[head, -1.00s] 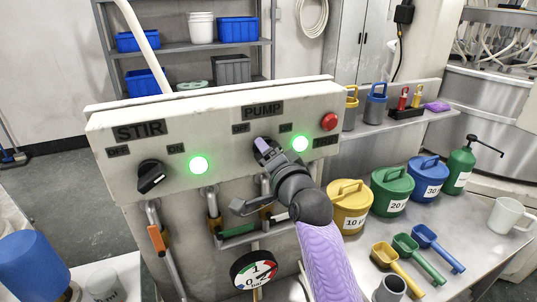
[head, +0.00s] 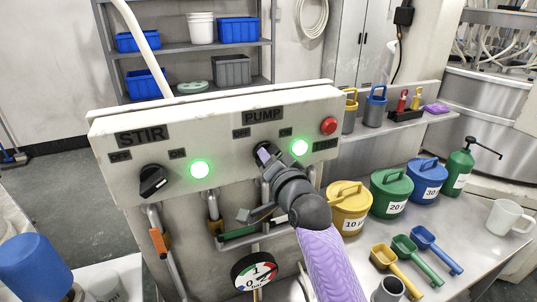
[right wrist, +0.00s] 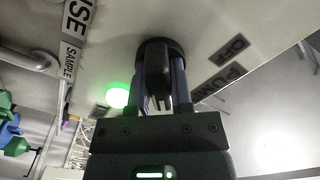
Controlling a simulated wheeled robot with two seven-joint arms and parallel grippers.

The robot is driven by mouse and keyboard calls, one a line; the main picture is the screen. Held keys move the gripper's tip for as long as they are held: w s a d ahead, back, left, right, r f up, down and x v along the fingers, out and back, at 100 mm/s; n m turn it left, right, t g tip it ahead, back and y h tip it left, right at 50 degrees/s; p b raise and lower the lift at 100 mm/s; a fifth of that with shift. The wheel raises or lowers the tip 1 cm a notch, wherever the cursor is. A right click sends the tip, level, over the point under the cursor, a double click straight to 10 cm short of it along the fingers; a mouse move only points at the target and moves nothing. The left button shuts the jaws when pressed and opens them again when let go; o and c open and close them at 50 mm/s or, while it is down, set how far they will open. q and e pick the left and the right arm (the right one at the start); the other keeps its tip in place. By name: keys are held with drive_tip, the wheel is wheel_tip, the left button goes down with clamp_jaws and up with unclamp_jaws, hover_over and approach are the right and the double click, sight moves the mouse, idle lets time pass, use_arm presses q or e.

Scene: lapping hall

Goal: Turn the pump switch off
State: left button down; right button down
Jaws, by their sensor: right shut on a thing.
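The control panel (head: 215,180) has a PUMP switch (right wrist: 158,45), a round dark knob, mostly hidden behind my gripper in the head view. My right gripper (head: 265,154) is shut on this knob; in the right wrist view its two fingers (right wrist: 160,85) stand on either side of the knob's grip. The green pump lamp (head: 300,147) is lit, and it also glows in the right wrist view (right wrist: 118,96). The OFF label (right wrist: 231,50) shows beside the knob. The knob's exact angle is hard to tell. My left gripper is out of view.
A black STIR knob (head: 153,181) and its lit green lamp (head: 200,169) sit on the panel's left. A red button (head: 328,126) is right of the pump lamp. Pipes and a pressure gauge (head: 255,272) are below. Lidded pots and scoops stand on the right bench (head: 460,240).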

drive_tip(key=n+p, duration=0.1)
drive_tip(key=n, duration=0.2)
drive_tip(key=n+p, duration=0.1)
drive_tip(key=n, duration=0.2)
drive_tip(key=shift+p, duration=0.35)
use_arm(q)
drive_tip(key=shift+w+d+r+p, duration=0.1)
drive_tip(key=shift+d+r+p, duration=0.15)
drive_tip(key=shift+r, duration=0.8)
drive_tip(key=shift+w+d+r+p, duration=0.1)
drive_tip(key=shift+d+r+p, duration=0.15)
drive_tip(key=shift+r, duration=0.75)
use_arm(e)
drive_tip(key=shift+n, duration=1.8)
drive_tip(key=shift+f, duration=0.1)
drive_tip(key=c, duration=0.5)
unclamp_jaws()
use_arm(q)
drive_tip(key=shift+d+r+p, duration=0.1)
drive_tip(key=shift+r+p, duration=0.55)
drive_tip(key=shift+p, duration=0.05)
use_arm(e)
drive_tip(key=v, duration=1)
drive_tip(key=shift+w, duration=0.1)
